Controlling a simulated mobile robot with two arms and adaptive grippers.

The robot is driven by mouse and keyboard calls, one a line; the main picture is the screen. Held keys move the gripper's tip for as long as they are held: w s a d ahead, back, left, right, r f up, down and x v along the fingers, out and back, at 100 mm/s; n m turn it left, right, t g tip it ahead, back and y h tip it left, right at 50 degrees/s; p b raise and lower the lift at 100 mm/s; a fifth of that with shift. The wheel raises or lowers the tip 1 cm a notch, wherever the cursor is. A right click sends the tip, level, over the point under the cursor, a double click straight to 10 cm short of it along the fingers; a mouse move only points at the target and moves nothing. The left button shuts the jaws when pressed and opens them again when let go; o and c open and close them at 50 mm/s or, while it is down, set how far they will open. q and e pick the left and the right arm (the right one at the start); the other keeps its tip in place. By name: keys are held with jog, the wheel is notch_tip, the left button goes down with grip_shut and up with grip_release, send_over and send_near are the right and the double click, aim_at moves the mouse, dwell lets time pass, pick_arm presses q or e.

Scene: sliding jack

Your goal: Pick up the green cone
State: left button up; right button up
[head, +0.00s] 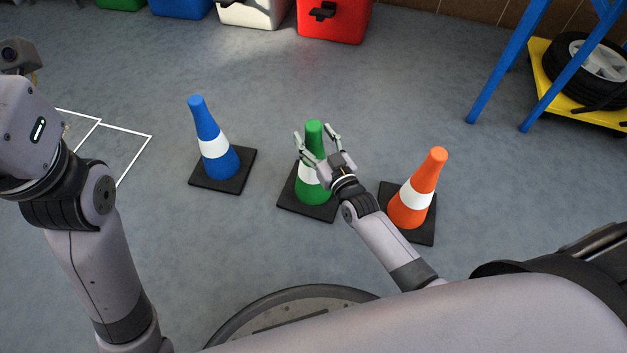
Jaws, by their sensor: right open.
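The green cone (314,190) stands upright on its black square base on the floor, in the middle of the head view. It has a white band, partly hidden by my right gripper. My right gripper (317,134) is open, with one finger to each side of the cone's upper part. I cannot tell whether the fingers touch it. The left arm comes in at the left edge; its gripper's fingers do not show clearly.
A blue cone (207,127) stands to the left of the green one and an orange cone (428,176) to the right. White lines mark the floor at left. Colored boxes, including a red one (334,20), stand at the back. A yellow platform (547,72) carries tires (590,70) near blue legs (508,62).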

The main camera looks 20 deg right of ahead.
jog(key=shift+w, duration=0.55)
jog(key=shift+c, duration=0.5)
grip_shut()
jog(key=shift+r, duration=0.15)
